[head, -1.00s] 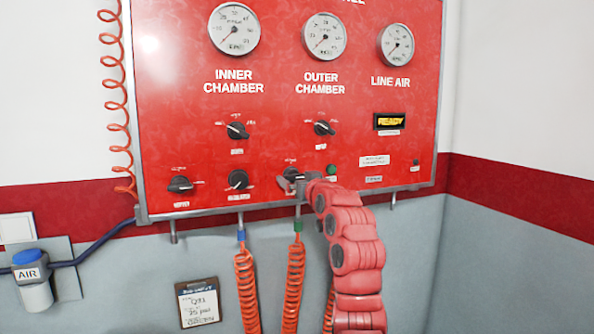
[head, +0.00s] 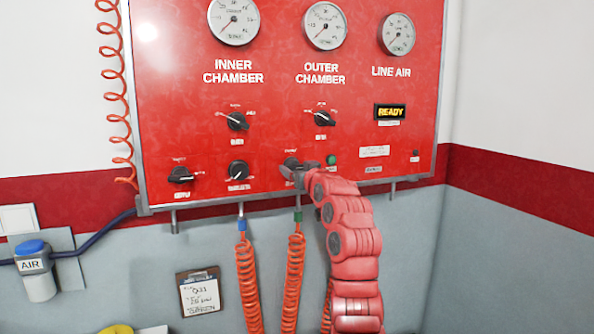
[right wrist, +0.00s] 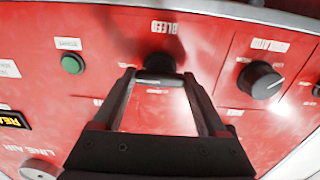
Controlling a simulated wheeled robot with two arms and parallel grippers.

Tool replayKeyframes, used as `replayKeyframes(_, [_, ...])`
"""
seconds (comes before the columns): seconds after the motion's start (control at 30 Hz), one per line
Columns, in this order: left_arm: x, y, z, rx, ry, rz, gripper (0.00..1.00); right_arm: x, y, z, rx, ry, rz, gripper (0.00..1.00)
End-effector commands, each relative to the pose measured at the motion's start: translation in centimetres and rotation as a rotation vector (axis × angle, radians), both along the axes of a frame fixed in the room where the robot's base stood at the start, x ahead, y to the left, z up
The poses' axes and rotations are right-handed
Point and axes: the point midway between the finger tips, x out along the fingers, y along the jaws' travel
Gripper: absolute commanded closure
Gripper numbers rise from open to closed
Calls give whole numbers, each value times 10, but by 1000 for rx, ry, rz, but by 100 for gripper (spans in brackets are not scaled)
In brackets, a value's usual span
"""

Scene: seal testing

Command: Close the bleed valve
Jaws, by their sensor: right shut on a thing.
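The bleed valve is a black knob on the lower row of the red panel (head: 285,105). In the right wrist view the bleed knob (right wrist: 158,62) is under an upside-down BLEED label (right wrist: 166,27). My right gripper (right wrist: 158,79) is shut on this knob, with one finger on each side of its grip bar. In the head view the right gripper (head: 292,172) covers the lower part of the bleed knob (head: 291,162). The knob's exact pointer direction is hard to tell. My left gripper is not in view.
The regulator knob (right wrist: 260,80) and a green button (right wrist: 73,64) flank the bleed knob closely. A supply knob (head: 181,175) is farther left. Orange coiled hoses (head: 246,280) hang below the panel. The display (head: 390,112) reads READY. A clipboard (head: 199,292) hangs on the wall.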

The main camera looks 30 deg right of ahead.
Motion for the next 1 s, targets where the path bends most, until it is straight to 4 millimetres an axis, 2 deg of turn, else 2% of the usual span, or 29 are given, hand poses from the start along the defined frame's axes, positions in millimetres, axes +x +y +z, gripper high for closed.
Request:
replayKeyframes(0.37, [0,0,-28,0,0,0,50,0,0,-5,-144,33,1,81])
replayKeyframes(0.7, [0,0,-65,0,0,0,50,-1,0,-4,-443,104,0,81])
replayKeyframes(1.0, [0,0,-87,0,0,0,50,0,0,-3,-719,173,0,81])
